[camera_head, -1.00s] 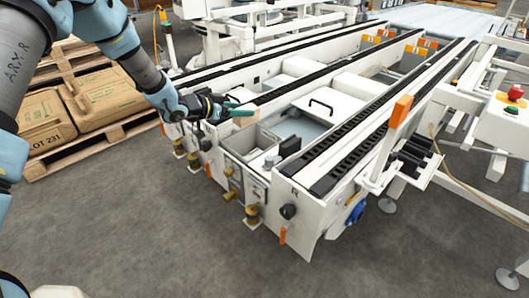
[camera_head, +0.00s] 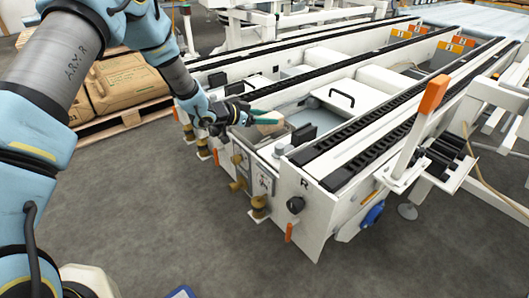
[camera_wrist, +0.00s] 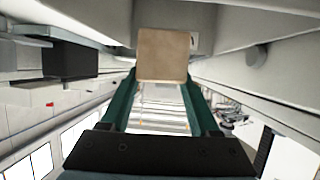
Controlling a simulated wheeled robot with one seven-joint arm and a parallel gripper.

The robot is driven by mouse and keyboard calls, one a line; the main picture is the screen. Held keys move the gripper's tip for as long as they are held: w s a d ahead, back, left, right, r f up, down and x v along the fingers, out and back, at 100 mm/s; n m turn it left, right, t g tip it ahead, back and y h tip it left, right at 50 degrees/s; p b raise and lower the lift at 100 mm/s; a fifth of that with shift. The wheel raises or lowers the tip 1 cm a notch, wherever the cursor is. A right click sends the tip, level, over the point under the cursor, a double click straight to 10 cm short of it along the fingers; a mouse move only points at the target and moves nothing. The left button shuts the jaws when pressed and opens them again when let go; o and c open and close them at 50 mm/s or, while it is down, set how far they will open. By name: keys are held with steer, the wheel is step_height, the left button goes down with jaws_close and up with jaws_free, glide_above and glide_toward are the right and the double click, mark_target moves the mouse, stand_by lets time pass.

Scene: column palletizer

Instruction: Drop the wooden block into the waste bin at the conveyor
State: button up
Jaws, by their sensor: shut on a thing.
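The wooden block (camera_head: 268,123) is a small tan piece held at the tips of my gripper (camera_head: 262,117). In the wrist view the block (camera_wrist: 163,55) sits between the two green fingers, its square face showing. My gripper is shut on it. The waste bin appears to be the grey open box (camera_head: 262,142) at the near end of the conveyor. The block and my gripper hide much of this box. The block overlaps it in the head view; I cannot tell how high above it the block is.
The white conveyor frame with black belt rails (camera_head: 370,146) surrounds the box. A white lid with a black handle (camera_head: 342,97) lies behind it. Cartons on a pallet (camera_head: 128,82) stand at the left.

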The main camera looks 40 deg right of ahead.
steer(key=shift+f, duration=0.5)
steer(key=o, duration=1.5)
steer(key=p+v, duration=0.1)
steer(key=v, duration=0.9)
steer(key=shift+w+a+r, duration=0.1)
steer(key=shift+a, duration=0.25)
steer(key=shift+a, duration=0.15)
